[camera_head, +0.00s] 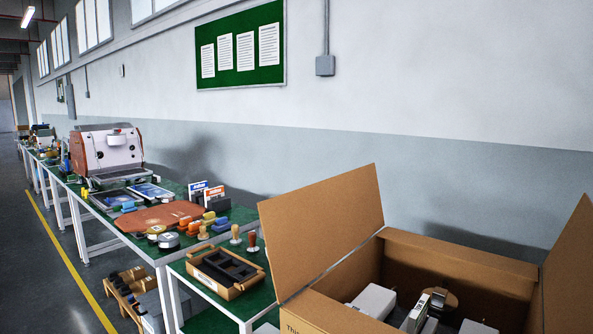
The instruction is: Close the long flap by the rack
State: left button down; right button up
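An open brown cardboard box (455,262) stands at the lower right, its near part cut off by the picture's bottom edge. Its large left flap (322,228) stands up and leans outward, on the side toward the brown tray-like rack (229,268) with black slots. A right flap (574,262) also stands up, cut off by the picture's right edge. Inside the box are white blocks (373,300), a grey metallic piece (419,314) and a brown round part (441,297), partly hidden. I recognise neither of my grippers in this view.
Green-topped tables run along the wall to the far left. They carry an espresso machine (108,150), a brown mat (158,214), tampers (252,242) and several small items. A wooden crate (126,290) sits below. Open floor lies left of the yellow line (70,262).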

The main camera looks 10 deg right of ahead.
aim_at(306, 230)
jog(key=z, duration=0.2)
jog(key=i, duration=0.85)
jog(key=z, duration=0.5)
jog(key=k, duration=1.3)
jog(key=u, duration=0.45)
jog(key=i, duration=1.55)
jog(key=z, duration=0.8)
